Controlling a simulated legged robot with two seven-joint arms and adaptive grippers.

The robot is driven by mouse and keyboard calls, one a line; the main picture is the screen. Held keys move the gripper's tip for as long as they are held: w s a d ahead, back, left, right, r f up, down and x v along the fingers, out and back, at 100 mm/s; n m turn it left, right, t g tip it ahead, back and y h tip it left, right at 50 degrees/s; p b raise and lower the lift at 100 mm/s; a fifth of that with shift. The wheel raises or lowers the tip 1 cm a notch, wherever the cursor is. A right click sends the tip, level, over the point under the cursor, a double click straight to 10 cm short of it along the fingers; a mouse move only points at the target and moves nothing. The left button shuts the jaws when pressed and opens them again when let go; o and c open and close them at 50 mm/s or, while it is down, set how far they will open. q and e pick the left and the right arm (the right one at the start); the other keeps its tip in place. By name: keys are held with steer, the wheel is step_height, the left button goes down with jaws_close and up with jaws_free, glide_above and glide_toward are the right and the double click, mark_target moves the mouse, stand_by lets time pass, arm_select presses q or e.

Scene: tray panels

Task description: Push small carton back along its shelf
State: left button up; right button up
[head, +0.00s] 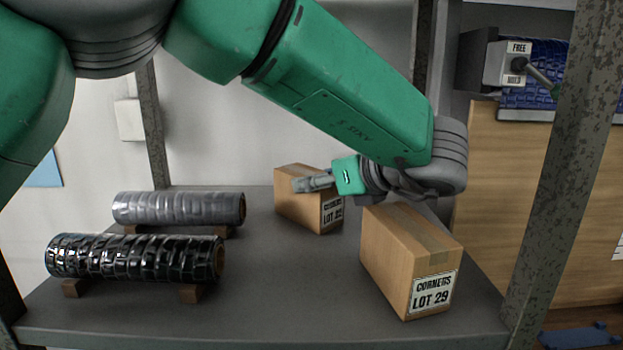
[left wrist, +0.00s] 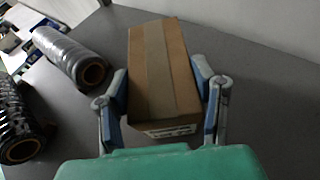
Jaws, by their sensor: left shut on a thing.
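The small carton (head: 308,206), labelled CORNERS with a LOT number partly covered, stands upright toward the back of the grey shelf. My left gripper (head: 314,183) reaches over from the right and is shut on it. In the left wrist view the carton (left wrist: 160,75) sits between the two fingers of my left gripper (left wrist: 163,92), one on each side. The carton appears to rest on the shelf. My right gripper is not in view.
A larger carton (head: 408,262) marked CORNERS LOT 29 stands at the front right. A grey wrapped roll (head: 178,208) and a black wrapped roll (head: 135,257) lie on wooden blocks at left. Metal posts (head: 571,150) frame the shelf (head: 290,290). Its front middle is clear.

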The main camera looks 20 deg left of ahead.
arm_select(q)
steer(key=shift+s+d+f, duration=0.1)
steer(key=shift+d+f, duration=0.05)
steer(key=shift+f, duration=0.35)
steer(key=o, duration=1.4)
steer(key=shift+w, duration=0.35)
steer(key=shift+s+d+r, duration=0.1)
steer(key=shift+r, duration=0.15)
step_height(320, 180, up, 10)
steer(key=shift+d+f, duration=0.1)
steer(key=shift+f, duration=0.15)
